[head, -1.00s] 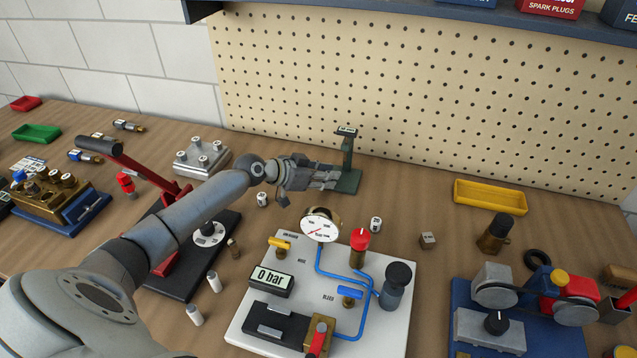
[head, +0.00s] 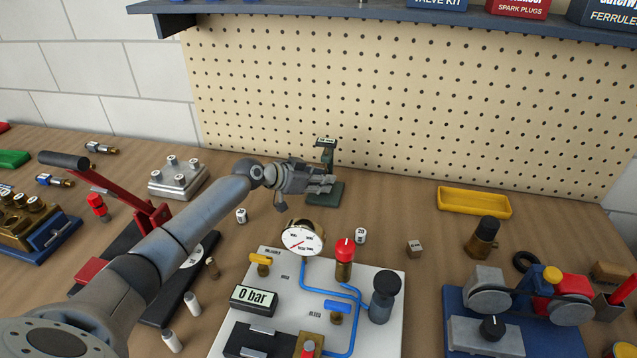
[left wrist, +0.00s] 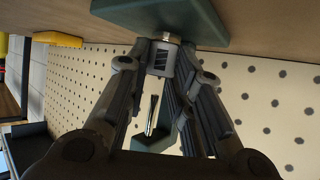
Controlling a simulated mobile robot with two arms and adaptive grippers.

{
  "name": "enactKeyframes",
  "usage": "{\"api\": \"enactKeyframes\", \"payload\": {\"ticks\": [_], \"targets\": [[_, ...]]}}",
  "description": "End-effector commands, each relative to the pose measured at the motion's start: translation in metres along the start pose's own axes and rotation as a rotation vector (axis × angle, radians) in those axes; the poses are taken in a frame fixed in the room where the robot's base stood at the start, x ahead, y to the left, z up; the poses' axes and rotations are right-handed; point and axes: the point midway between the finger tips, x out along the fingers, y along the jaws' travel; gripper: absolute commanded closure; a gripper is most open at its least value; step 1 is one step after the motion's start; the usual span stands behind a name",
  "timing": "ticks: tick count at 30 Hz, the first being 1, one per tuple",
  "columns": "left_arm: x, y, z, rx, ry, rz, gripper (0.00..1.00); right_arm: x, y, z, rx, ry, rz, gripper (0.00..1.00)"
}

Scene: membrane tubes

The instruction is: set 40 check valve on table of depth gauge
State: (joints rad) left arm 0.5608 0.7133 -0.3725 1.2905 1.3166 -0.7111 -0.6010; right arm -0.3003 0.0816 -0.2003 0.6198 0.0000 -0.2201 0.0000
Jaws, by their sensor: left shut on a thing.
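The depth gauge (head: 326,143) is a dark green stand with a small display on top, near the pegboard. Its flat green table (head: 334,196) shows past my left gripper (head: 327,184). In the left wrist view, my left gripper (left wrist: 163,62) is shut on a small grey cylinder with a dark marking and a brass-coloured end, the check valve (left wrist: 160,58). The valve's end is at the green table (left wrist: 200,18); I cannot tell if they touch. Its number is unreadable. A thin metal rod (left wrist: 151,115) of the gauge shows behind the valve. My right gripper is not in view.
A valve marked 20 (head: 361,235) and another small valve (head: 241,215) stand on the bench. A pressure panel (head: 388,285) with a dial (head: 302,240) is in front. A yellow tray (head: 474,203) is at the right. Bench between gauge and tray is clear.

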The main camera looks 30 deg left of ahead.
Motion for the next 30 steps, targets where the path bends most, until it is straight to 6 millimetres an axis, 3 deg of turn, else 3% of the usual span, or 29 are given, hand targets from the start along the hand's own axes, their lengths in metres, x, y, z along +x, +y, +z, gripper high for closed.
{"api": "enactKeyframes", "payload": {"ticks": [5,6,12,23,30], "targets": [[0.000,0.000,-0.003,0.001,0.007,0.000,0.94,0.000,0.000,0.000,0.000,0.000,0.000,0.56],[0.000,0.000,-0.004,0.001,0.007,0.000,0.76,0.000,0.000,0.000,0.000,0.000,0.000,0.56],[0.000,0.000,-0.004,0.001,0.009,-0.001,0.52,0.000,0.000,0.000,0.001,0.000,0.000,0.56],[-0.002,-0.001,-0.003,0.001,0.007,-0.003,0.52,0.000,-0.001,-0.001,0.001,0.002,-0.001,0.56],[-0.025,-0.001,-0.002,0.004,0.004,-0.003,0.52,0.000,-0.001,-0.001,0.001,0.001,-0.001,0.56]]}}
